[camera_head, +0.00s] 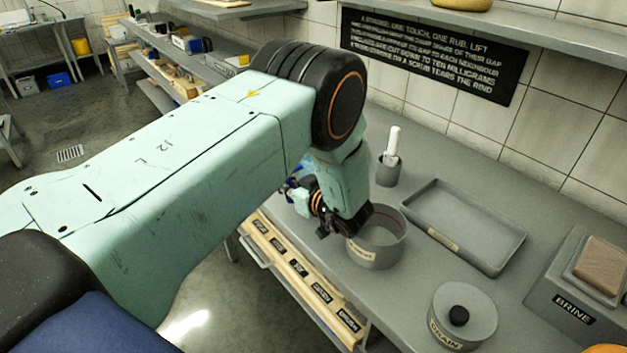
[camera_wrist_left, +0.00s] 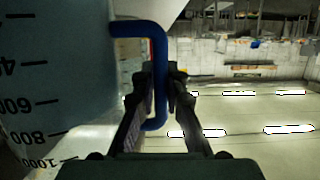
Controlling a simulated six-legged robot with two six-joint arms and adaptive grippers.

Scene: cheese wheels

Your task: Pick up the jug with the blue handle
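The jug (camera_wrist_left: 50,75) fills the left side of the left wrist view. It is pale blue, with dark volume marks, and its base and rim are not clearly seen. Its blue handle (camera_wrist_left: 159,75) sticks out to the right. My left gripper (camera_wrist_left: 162,85) has its two dark fingers on either side of the handle, with no clear gap, and appears shut on it. In the head view my left gripper (camera_head: 325,225) is by the bench's front edge, partly behind my forearm. The jug is largely hidden there. My right gripper is not in view.
A round grey pot (camera_head: 375,262) stands right beside my left wrist. A grey tray (camera_head: 500,262), a lidded drain container (camera_head: 470,337) and a brine box (camera_head: 560,300) stand further right. A cup with a white-handled tool (camera_head: 389,172) is behind.

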